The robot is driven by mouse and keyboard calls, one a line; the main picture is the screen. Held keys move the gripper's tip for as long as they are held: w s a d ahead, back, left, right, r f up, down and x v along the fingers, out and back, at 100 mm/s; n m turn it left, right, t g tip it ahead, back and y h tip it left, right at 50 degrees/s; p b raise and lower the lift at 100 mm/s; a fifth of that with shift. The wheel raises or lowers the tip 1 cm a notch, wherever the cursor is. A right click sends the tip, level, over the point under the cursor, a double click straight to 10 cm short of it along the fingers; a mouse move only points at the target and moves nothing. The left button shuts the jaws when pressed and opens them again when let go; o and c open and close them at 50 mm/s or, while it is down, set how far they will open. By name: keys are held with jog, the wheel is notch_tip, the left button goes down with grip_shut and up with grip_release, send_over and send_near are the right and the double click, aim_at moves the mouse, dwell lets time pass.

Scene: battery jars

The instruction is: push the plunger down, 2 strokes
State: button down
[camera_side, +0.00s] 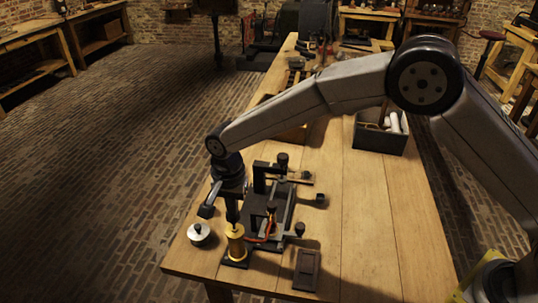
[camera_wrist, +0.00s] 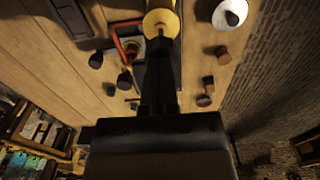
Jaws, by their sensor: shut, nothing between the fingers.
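A brass cylinder (camera_side: 235,244), which seems to hold the plunger, stands upright on a dark base near the front left corner of the bench. It also shows at the top of the wrist view (camera_wrist: 160,20). My gripper (camera_side: 232,221) points down right over its top, fingers shut and empty. In the wrist view the dark fingertips (camera_wrist: 160,40) overlap the brass top. I cannot tell whether they touch it. The plunger's knob or rod is hidden behind the fingers, so its height is unclear.
A dark frame (camera_side: 259,176) with knobs and a red wire (camera_side: 262,239) stands close behind and right of the cylinder. A round silver-topped piece (camera_side: 198,232) sits left. A dark flat block (camera_side: 307,270) lies right. A grey box (camera_side: 380,142) stands farther back. The bench's front right is clear.

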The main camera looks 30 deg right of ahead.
jog(key=shift+f, duration=1.4)
notch_tip(320, 180, up, 15)
jog(key=shift+f, duration=0.2)
dwell(0.4)
notch_tip(320, 180, up, 2)
jog(key=shift+w+r, duration=0.1)
jog(key=shift+f, duration=0.2)
dwell(0.3)
